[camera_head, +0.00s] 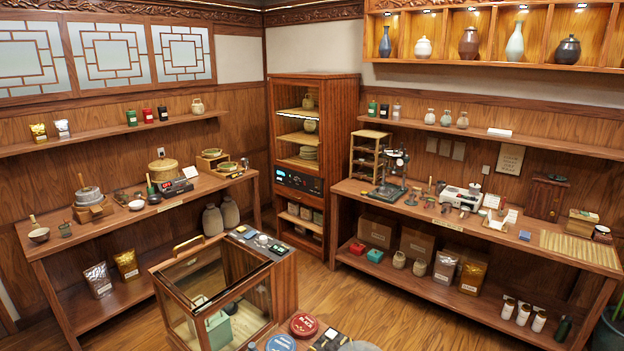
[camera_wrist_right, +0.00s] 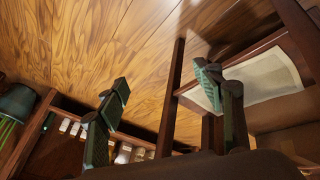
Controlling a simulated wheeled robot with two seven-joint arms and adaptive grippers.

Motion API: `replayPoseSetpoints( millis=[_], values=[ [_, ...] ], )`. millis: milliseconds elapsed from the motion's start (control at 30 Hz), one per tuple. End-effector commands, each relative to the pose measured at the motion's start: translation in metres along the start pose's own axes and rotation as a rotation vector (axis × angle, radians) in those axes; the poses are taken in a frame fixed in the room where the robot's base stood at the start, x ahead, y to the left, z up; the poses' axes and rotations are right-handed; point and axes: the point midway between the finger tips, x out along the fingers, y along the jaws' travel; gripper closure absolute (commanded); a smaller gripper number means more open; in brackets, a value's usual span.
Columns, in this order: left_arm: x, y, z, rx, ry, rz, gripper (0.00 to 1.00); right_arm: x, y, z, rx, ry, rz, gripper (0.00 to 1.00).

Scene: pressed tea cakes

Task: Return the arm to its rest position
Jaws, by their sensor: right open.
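My right gripper (camera_wrist_right: 161,78) shows in the wrist view with its two green-padded fingers spread wide apart. Nothing is between the fingers; wooden floor and furniture show behind them. In the head view I cannot clearly make out either gripper or arm. My left gripper is in neither view.
A glass-walled wooden case (camera_head: 222,292) stands at the front centre. A red round tin (camera_head: 303,324) and a blue one (camera_head: 280,342) lie beside it. A long workbench (camera_head: 480,232) with tools lines the right wall, another (camera_head: 140,215) the left. Open floor (camera_head: 365,300) lies between.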

Motion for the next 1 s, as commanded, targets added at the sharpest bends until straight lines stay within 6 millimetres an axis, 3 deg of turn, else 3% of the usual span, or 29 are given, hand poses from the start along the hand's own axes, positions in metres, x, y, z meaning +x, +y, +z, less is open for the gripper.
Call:
replayPoseSetpoints(
  millis=[33, 200, 300, 433, 633, 1000],
  values=[
    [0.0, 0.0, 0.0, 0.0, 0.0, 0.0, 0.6, 0.0, -0.03, 0.031, 0.013, -0.043, -0.03, 0.39],
    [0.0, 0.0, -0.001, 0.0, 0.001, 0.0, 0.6, -0.012, -0.116, 0.119, 0.049, -0.169, -0.114, 0.39],
    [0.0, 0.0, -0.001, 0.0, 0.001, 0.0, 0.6, -0.025, -0.165, 0.164, 0.066, -0.237, -0.162, 0.39],
    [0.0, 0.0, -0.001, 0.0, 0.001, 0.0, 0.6, -0.043, -0.213, 0.208, 0.083, -0.305, -0.21, 0.39],
    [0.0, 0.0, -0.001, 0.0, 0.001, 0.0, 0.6, -0.059, -0.247, 0.238, 0.093, -0.354, -0.245, 0.39],
    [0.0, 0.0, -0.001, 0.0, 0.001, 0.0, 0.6, -0.061, -0.25, 0.24, 0.094, -0.357, -0.247, 0.39]
  ],
)
